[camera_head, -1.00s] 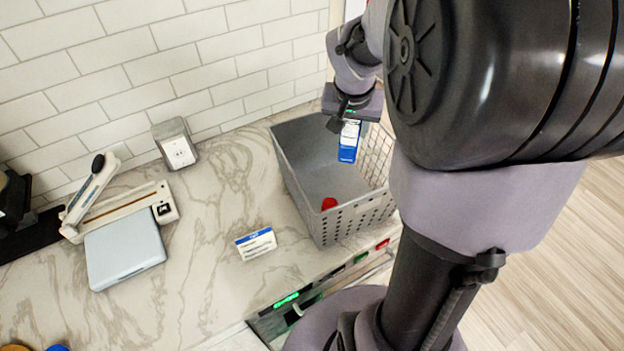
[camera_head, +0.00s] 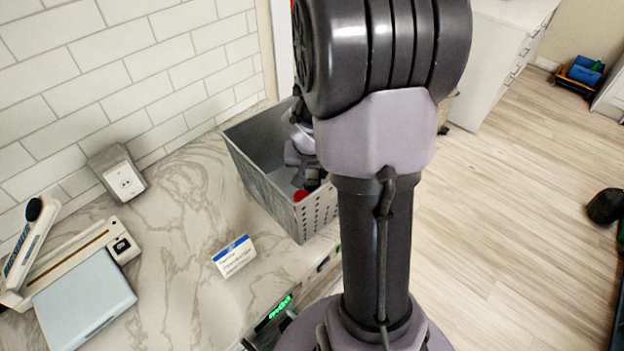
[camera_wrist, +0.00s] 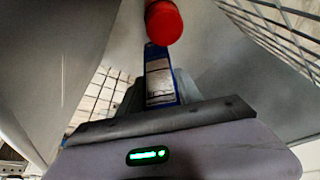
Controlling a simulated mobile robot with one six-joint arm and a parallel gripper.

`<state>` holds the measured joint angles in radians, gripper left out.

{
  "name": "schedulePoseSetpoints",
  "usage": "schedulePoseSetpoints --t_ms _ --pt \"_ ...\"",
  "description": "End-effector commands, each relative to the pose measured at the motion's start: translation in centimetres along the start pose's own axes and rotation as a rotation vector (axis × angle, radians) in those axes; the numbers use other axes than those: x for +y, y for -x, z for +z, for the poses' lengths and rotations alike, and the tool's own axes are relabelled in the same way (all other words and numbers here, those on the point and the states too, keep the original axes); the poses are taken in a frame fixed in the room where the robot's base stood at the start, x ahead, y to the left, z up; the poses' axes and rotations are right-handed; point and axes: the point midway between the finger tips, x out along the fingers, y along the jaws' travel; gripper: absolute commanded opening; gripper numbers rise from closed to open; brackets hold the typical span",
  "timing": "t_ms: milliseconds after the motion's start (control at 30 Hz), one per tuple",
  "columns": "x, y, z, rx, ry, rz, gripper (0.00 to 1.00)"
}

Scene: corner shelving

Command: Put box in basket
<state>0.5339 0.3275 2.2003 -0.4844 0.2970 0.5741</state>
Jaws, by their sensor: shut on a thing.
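The grey basket (camera_head: 262,178) stands on the marble counter, partly hidden behind my arm in the head view. My gripper (camera_head: 305,172) is down inside it. The wrist view shows the basket's grey walls (camera_wrist: 60,60) around my gripper (camera_wrist: 160,103). My gripper is shut on a blue and white box (camera_wrist: 159,78), seen end-on near the basket floor. I cannot tell whether the box touches the floor.
A paper trimmer (camera_head: 70,262), a pale flat device (camera_head: 85,308) and an outlet box (camera_head: 124,180) are at the left. Open floor lies to the right.

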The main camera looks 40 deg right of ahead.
Motion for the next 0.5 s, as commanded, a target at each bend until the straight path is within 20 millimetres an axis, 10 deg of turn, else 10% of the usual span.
schedulePoseSetpoints --t_ms 467,500 --pt "-0.03 -1.33 0.48 0.002 0.000 -0.001 0.00" --pt "-0.01 -1.23 0.50 0.001 0.000 0.000 0.50"
